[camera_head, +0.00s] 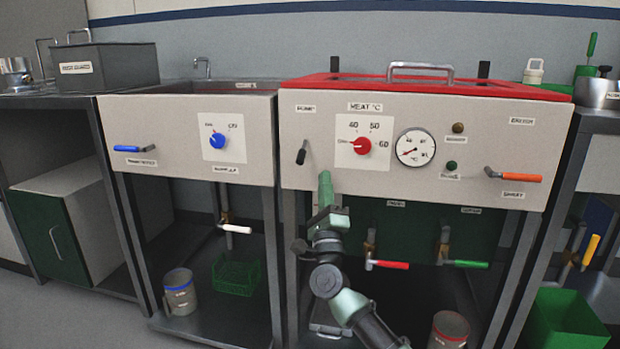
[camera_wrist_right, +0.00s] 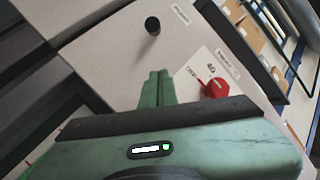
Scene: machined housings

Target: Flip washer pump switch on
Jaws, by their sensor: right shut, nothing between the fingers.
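The washer pump switch (camera_head: 301,152) is a small black lever on the pale front panel of the red-topped washer, below a small label. In the head view its thick end hangs down, tilted slightly left. In the right wrist view its round black end (camera_wrist_right: 152,25) points toward the camera. My right gripper (camera_head: 325,176) is shut and empty, with its green fingers upright just below and right of the lever, apart from it. The fingertips also show in the right wrist view (camera_wrist_right: 158,76), below the lever. My left gripper is not in view.
A red heat knob (camera_head: 363,146) and a round gauge (camera_head: 415,147) sit right of the switch. An orange-handled lever (camera_head: 521,177) is farther right. Below the panel are a red-handled valve (camera_head: 392,265) and a green-handled valve (camera_head: 470,264). The sink unit (camera_head: 125,105) stands left.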

